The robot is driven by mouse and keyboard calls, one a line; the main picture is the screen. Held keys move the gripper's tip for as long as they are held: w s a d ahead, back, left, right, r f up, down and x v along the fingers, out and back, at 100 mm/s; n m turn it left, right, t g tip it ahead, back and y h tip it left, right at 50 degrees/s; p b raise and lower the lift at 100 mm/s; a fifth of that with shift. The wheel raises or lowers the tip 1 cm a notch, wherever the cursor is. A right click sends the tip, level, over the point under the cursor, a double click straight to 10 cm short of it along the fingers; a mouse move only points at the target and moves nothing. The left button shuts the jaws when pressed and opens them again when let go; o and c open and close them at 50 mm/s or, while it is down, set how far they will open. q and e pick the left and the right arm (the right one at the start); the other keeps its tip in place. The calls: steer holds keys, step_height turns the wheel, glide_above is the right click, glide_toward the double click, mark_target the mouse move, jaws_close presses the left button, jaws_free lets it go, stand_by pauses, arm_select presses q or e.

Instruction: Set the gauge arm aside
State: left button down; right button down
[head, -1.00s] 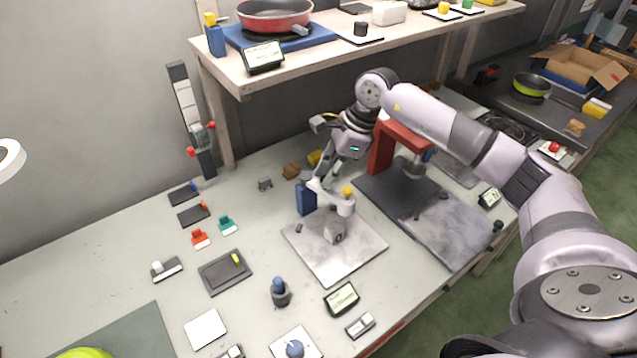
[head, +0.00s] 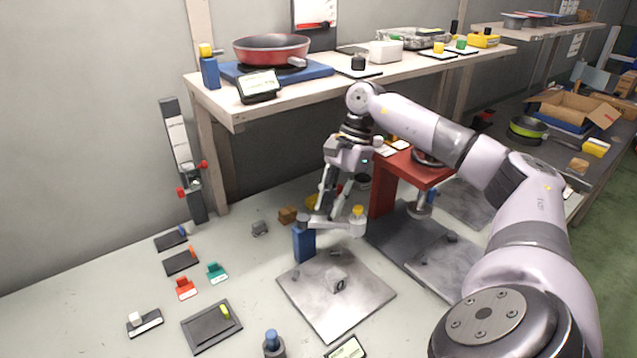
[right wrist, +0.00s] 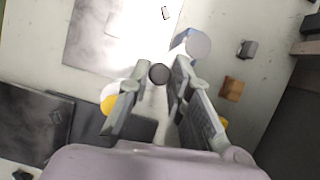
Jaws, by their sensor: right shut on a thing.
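The gauge arm (head: 322,220) is a grey bar on top of a blue post (head: 303,243), with a yellow-topped cylinder (head: 358,217) at its free end. My right gripper (head: 334,212) comes down on the bar from above, between post and free end. In the right wrist view its fingers (right wrist: 158,80) close around a dark round knob (right wrist: 158,73). The arm's post end (right wrist: 196,43) and its yellow part (right wrist: 108,103) show on either side. The arm points right, along the back of the grey plate (head: 310,300), where a small grey block (head: 337,282) sits. My left gripper is not in view.
A red press frame (head: 385,190) on a dark base (head: 410,240) stands close to the right of my gripper. A shelf (head: 235,108) with a red pan (head: 270,48) is above and behind.

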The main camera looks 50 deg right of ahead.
steer(key=shift+r, duration=0.1)
stand_by(0.3)
steer(key=c, duration=1.5)
jaws_free()
steer(key=shift+o, duration=0.2)
steer(key=v, duration=0.7)
steer(key=shift+r, duration=0.2)
steer(key=shift+d, duration=0.15)
steer(key=shift+c, duration=0.3)
